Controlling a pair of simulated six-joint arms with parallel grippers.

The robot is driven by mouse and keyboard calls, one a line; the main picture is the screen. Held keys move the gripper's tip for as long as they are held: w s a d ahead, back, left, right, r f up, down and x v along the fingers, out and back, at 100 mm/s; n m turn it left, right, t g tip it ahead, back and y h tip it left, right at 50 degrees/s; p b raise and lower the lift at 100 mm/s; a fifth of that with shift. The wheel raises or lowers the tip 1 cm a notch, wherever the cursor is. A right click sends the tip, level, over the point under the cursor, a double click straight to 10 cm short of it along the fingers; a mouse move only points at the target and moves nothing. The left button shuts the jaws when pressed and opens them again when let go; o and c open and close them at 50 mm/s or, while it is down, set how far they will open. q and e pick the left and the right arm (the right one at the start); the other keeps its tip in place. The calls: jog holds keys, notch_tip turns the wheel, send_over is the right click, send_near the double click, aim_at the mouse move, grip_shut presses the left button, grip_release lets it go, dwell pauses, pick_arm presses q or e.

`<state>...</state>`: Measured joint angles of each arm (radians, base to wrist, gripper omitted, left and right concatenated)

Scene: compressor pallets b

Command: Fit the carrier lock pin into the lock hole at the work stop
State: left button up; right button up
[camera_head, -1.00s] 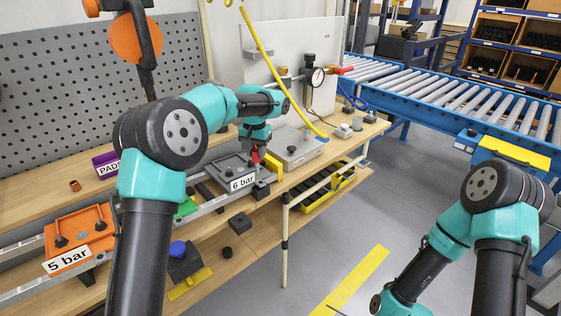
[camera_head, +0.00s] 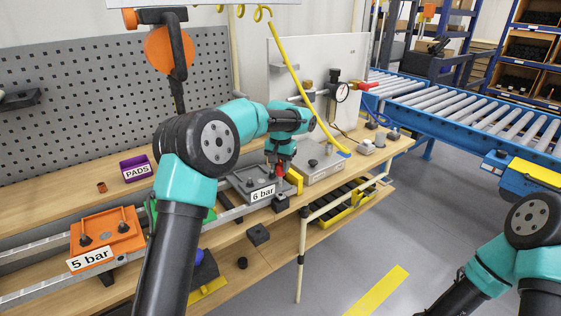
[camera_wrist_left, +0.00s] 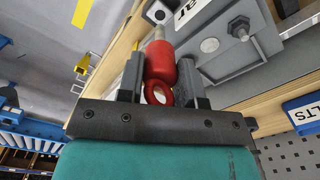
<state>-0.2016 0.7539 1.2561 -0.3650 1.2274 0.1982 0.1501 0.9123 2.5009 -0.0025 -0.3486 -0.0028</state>
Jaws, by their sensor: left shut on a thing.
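The red lock pin (camera_wrist_left: 162,62), with a ring at its near end and a metal tip, is between the fingers of my left gripper (camera_wrist_left: 160,82), which is shut on it. In the head view the red pin (camera_head: 280,170) shows small below my left gripper (camera_head: 279,160), at the right part of the grey "6 bar" carrier (camera_head: 245,181). A yellow piece (camera_head: 295,181) stands just right of the carrier. My right gripper is out of view.
An orange "5 bar" carrier (camera_head: 118,232) sits on the rails at left. A purple PADS bin (camera_head: 136,168) stands on the bench. A roller conveyor (camera_head: 440,100) runs behind at right.

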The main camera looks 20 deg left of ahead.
aim_at(280, 177)
pick_arm(q)
jog(key=shift+f, duration=1.05)
jog(key=shift+f, duration=2.3)
dwell(1.1)
jog(key=o, duration=0.6)
jog(key=shift+c, duration=0.2)
jog(key=shift+r, duration=0.6)
